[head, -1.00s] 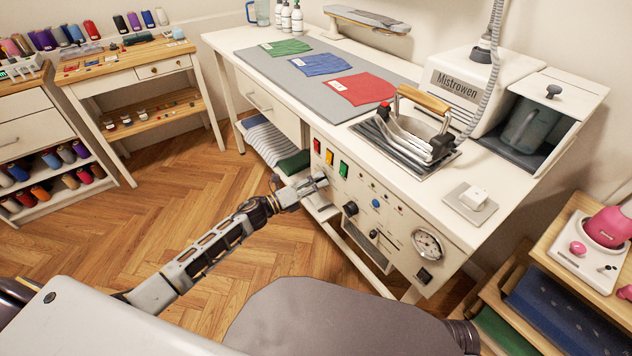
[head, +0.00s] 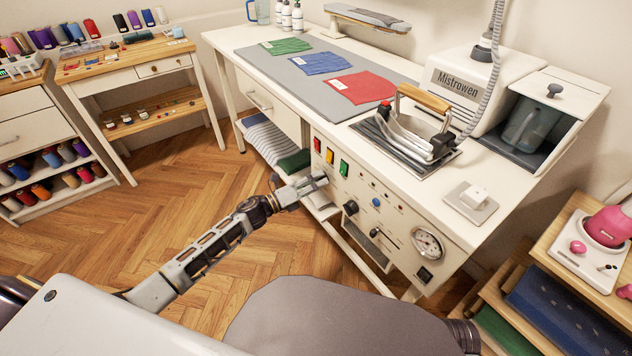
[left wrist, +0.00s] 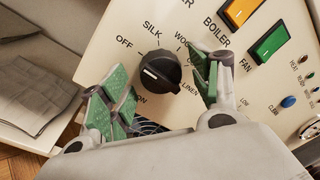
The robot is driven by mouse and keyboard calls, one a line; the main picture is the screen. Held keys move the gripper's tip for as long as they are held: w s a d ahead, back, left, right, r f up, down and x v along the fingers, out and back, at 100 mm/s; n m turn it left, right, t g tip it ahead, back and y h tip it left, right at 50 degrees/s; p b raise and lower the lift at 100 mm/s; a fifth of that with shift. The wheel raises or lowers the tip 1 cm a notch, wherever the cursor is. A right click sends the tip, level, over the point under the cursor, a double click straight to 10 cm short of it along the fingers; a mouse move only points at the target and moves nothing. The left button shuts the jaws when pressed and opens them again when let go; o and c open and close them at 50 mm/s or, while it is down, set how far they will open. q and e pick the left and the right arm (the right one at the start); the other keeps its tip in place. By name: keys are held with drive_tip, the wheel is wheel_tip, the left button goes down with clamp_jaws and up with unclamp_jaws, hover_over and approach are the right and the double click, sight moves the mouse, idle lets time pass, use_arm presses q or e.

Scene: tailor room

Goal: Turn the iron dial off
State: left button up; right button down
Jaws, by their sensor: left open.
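The black iron dial (left wrist: 160,72) sits on the cream control panel, with OFF, SILK and LINEN printed around it in the left wrist view. Its white mark lies left of its middle; I cannot tell exactly which label it points at. My left gripper (left wrist: 163,84) is open, with one green-padded finger on each side of the dial; contact is not clear. In the head view my left gripper (head: 318,182) is at the panel's left part and hides the dial. The iron (head: 412,143), with a wooden handle, rests on its stand on the table. My right gripper is not in view.
Close to the dial are an orange boiler switch (left wrist: 240,10) and a green fan switch (left wrist: 270,42). Another black knob (head: 350,207) and a round gauge (head: 428,242) are farther right on the panel. The wooden floor (head: 190,200) at left is clear.

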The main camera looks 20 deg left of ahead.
use_arm(q)
drive_tip(key=v, duration=1.1)
drive_tip(key=shift+s+a, duration=0.25)
idle(0.3)
idle(0.7)
